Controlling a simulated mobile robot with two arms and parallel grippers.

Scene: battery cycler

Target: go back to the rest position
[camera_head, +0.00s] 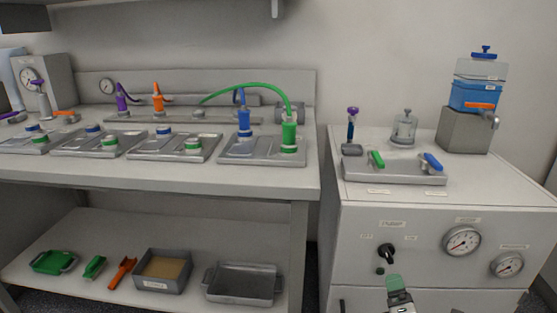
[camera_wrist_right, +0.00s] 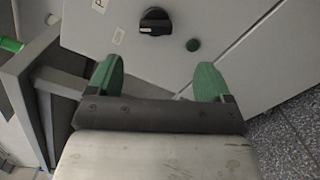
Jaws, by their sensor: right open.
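My right gripper (camera_head: 394,282) shows at the bottom of the head view, in front of the grey cabinet (camera_head: 432,220). In the right wrist view its two green fingertips (camera_wrist_right: 166,80) stand apart with nothing between them. In the head view the knob (camera_head: 386,251) is just above the gripper. My left gripper is not in the head view.
The workbench (camera_head: 180,178) on the left holds several grey trays with connectors. Its lower shelf (camera_head: 110,235) holds a green tray, an orange scoop and grey bins (camera_head: 243,284). On the cabinet top are a tray (camera_head: 395,178) and a blue dispenser (camera_head: 475,95). Grey floor (camera_wrist_right: 290,130) shows at right in the wrist view.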

